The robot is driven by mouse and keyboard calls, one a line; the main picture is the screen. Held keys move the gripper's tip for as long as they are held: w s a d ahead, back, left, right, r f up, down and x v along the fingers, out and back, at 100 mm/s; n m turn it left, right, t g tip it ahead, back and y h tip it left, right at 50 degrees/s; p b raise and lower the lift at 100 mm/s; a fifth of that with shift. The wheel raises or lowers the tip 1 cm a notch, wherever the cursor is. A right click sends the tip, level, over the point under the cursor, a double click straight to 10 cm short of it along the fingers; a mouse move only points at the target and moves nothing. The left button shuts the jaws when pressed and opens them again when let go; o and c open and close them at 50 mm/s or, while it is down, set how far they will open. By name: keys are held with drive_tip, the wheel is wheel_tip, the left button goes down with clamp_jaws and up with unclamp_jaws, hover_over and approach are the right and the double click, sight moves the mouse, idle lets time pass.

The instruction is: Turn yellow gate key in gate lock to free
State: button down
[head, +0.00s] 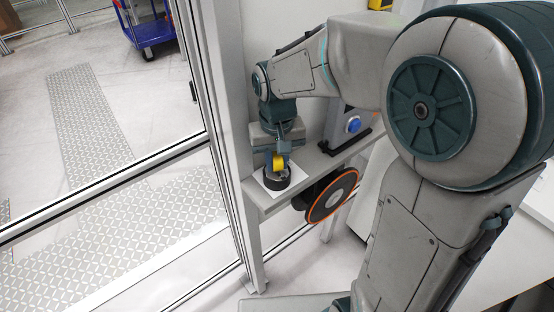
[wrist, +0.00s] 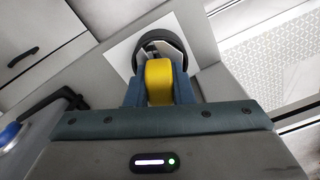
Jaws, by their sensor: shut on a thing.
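The yellow gate key (head: 278,163) stands at the gate lock, a dark round housing (head: 272,181) on a white plate on the grey shelf. My gripper (head: 278,158) is above the lock, pointing down, with its fingers at the key. In the wrist view the yellow key (wrist: 158,82) sits between the two blue-grey fingers of my gripper (wrist: 159,90), which are shut on it. The dark ring of the lock (wrist: 178,44) shows just beyond the key. The key's lower end and the inside of the lock are mostly hidden, so its turn angle cannot be told.
A grey box with a blue button (head: 354,124) stands on the shelf (head: 252,192) right of the lock. An orange-rimmed dark disc (head: 331,196) is below the shelf. A gate post (head: 232,150) and framed clear panels stand left. A blue cart (head: 150,32) is beyond them.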

drive_tip(key=m+b, duration=0.1)
drive_tip(key=m, duration=0.3)
drive_tip(key=shift+m, duration=0.4)
drive_tip(key=m, duration=0.4)
drive_tip(key=shift+m+b, duration=0.3)
drive_tip(key=shift+b, duration=0.05)
drive_tip(key=c, duration=1.2)
unclamp_jaws()
drive_tip(key=shift+o, duration=0.2)
